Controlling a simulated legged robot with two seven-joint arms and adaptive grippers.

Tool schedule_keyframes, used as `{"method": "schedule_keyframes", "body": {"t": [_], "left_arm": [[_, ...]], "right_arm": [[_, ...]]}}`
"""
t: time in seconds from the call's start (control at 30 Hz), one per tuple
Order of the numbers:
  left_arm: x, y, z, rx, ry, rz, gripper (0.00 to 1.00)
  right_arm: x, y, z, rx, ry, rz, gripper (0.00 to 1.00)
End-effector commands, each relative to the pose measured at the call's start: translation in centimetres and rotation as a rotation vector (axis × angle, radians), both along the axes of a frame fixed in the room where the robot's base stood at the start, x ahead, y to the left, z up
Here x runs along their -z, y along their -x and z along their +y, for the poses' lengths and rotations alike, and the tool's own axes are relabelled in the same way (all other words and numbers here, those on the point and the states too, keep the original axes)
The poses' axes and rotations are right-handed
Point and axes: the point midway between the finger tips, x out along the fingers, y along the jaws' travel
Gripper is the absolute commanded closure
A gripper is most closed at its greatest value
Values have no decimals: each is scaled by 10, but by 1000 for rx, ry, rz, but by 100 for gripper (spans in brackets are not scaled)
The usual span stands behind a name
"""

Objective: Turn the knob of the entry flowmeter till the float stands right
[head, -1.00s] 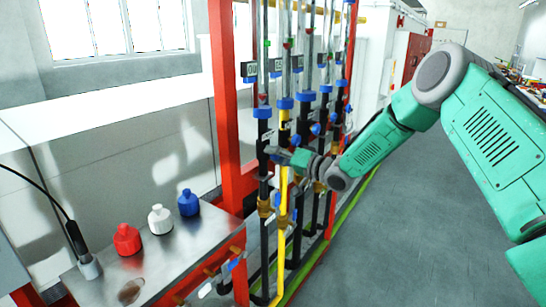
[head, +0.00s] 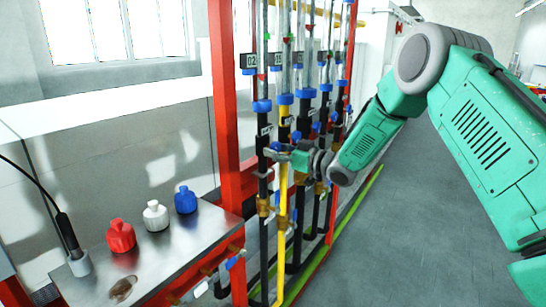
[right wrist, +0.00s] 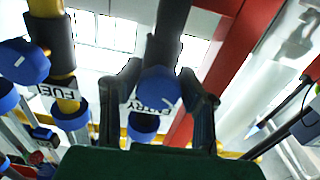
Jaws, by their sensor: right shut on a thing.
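The entry flowmeter (head: 262,88) is the leftmost clear tube of the rack, above a black pipe. The float's height in it is too small to tell. In the right wrist view the blue entry knob (right wrist: 158,88) sits in front of a dark pipe, with the white ENTRY label (right wrist: 150,107) partly covered. My right gripper (right wrist: 159,82) has one dark finger on each side of this knob and is shut on it. In the head view my right gripper (head: 277,153) reaches the leftmost pipe from the right. My left gripper is not in view.
A yellow pipe (head: 283,195) and several more black pipes stand close to the right. A red post (head: 224,100) stands at the left. A steel bench (head: 180,252) holds red (head: 120,237), white (head: 155,216) and blue (head: 186,200) bottles. The floor at right is clear.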

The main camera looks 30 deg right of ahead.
Motion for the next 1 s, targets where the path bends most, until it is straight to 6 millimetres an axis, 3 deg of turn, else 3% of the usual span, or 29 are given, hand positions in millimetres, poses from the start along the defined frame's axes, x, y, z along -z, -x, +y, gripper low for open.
{"method": "schedule_keyframes", "body": {"t": [1.0], "left_arm": [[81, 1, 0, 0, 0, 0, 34]], "right_arm": [[2, 0, -3, -2, 888, -368, 96]]}}
